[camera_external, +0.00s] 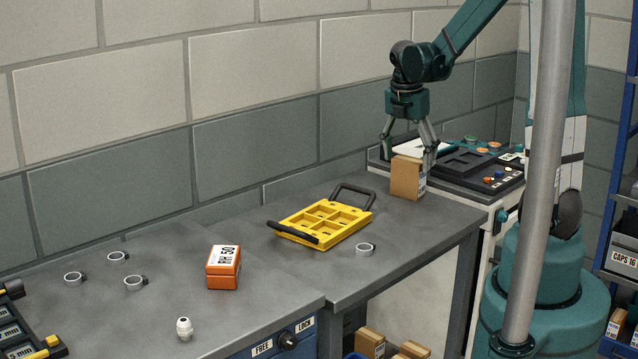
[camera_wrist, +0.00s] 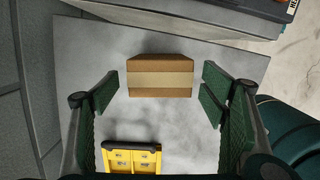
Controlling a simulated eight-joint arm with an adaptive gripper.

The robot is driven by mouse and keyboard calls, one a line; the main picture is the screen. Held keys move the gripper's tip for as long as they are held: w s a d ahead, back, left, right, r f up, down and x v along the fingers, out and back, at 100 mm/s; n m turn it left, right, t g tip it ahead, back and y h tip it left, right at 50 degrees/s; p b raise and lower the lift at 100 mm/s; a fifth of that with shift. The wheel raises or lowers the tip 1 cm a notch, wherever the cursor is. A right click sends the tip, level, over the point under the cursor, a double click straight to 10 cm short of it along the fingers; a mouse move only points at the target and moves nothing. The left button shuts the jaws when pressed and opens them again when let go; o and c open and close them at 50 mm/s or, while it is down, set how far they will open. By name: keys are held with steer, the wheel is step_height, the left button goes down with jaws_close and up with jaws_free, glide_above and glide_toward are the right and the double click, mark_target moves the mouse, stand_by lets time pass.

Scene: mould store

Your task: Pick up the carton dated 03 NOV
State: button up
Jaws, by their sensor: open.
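A brown cardboard carton (camera_external: 406,178) stands on the far right end of the grey bench in the external view. A white label shows on its right side, too small to read, so I cannot tell its date. In the wrist view the carton (camera_wrist: 160,78) has a pale tape band and lies between and slightly ahead of my fingers. My gripper (camera_external: 409,158) is open and points down over the carton, a finger to either side. In the wrist view my gripper (camera_wrist: 160,95) shows gaps on both sides of the carton.
A yellow tray (camera_external: 325,222) with black handles, a grey ring clamp (camera_external: 366,249) and an orange box (camera_external: 223,267) sit on the benches. A dark control panel (camera_external: 465,163) stands right behind the carton. A grey pole (camera_external: 545,180) rises in front. More cartons (camera_external: 370,341) lie below.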

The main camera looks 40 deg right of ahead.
mark_target(410, 181)
steer(key=shift+d+f, duration=0.2)
stand_by(0.3)
steer(key=shift+d+f+b, duration=0.15)
steer(key=shift+f+b, duration=0.15)
steer(key=shift+f, duration=0.95)
steer(key=shift+f, duration=0.15)
steer(key=shift+w+d+f+b, duration=0.15)
steer(key=shift+f+b, duration=0.1)
steer(key=shift+f, duration=0.55)
steer(key=shift+s+d+f+b, duration=0.1)
steer(key=shift+f+b, duration=0.15)
steer(key=shift+f, duration=0.6)
steer(key=shift+w+d+f+b, duration=0.15)
steer(key=shift+f+b, duration=0.1)
steer(key=shift+f, duration=0.55)
steer(key=shift+s, duration=0.1)
steer(key=c, duration=1.1)
